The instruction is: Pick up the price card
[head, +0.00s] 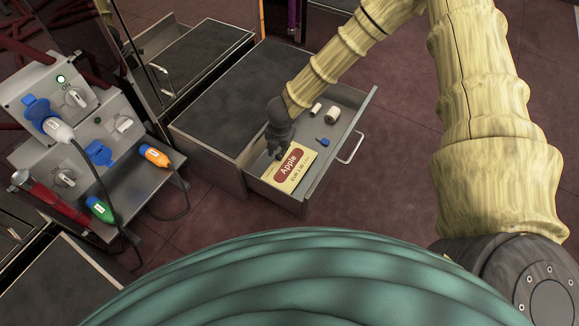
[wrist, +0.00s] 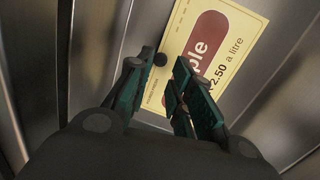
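The price card (head: 297,168) is cream yellow with a red rounded label reading "Apple". It lies in an open grey metal drawer (head: 321,176), near the drawer's front left corner. In the wrist view the card (wrist: 211,42) spans the top middle, tilted, with part of it beyond the frame. My gripper (head: 277,154) points down at the card's left end in the head view. In the wrist view the fingers of my gripper (wrist: 159,68) are apart, with a gap between them. The right finger covers part of the card. I cannot tell whether the fingers touch it.
The drawer also holds two pale cylindrical pieces (head: 332,114) and a small blue object (head: 322,141) farther back. The drawer's walls stand close around the card. A handle (head: 351,147) sits outside. A panel with plugs and cables (head: 90,140) stands to the left.

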